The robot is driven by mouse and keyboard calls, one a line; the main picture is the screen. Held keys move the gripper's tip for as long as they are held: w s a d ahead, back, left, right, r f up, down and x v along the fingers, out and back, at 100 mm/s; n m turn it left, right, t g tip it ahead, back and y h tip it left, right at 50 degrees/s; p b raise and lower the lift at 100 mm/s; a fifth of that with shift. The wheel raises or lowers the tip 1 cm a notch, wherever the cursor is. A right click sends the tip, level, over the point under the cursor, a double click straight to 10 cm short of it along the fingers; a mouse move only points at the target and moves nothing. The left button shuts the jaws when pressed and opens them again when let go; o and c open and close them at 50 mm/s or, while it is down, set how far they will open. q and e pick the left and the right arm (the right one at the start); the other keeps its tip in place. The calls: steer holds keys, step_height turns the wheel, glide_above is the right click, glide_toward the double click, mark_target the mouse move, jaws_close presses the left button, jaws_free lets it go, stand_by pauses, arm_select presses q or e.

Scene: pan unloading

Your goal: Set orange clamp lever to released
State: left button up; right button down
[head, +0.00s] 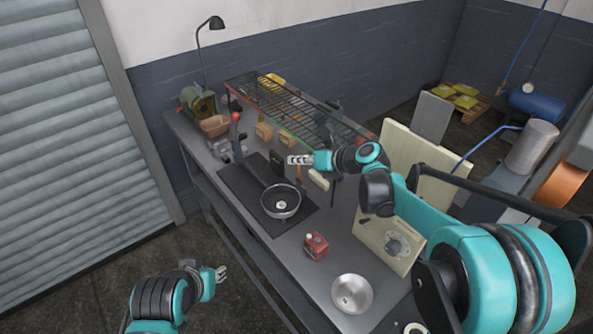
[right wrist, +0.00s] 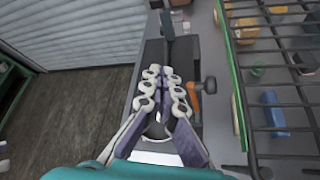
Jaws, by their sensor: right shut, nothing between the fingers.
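The orange clamp lever (head: 299,172) shows as a small upright strip just below my right gripper in the head view. In the right wrist view the orange lever (right wrist: 196,103) has a dark round knob and lies right of the fingers, apart from them. My right gripper (head: 291,160) is shut and empty above the bench; it also shows in the right wrist view (right wrist: 167,72). A frying pan (head: 270,212) sits on a dark mat (head: 237,182), partly hidden by my fingers in the wrist view. My left gripper (head: 221,273) is off the bench's front side; its finger gap is unclear.
A wire rack (head: 300,112) with a green and red edge stands along the back, close right of the lever in the wrist view. A red can (head: 316,245), a metal bowl (head: 352,293) and a beige panel (head: 388,240) occupy the near bench. A red-knobbed lever (head: 236,118) stands far left.

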steer(key=shift+r, duration=2.25)
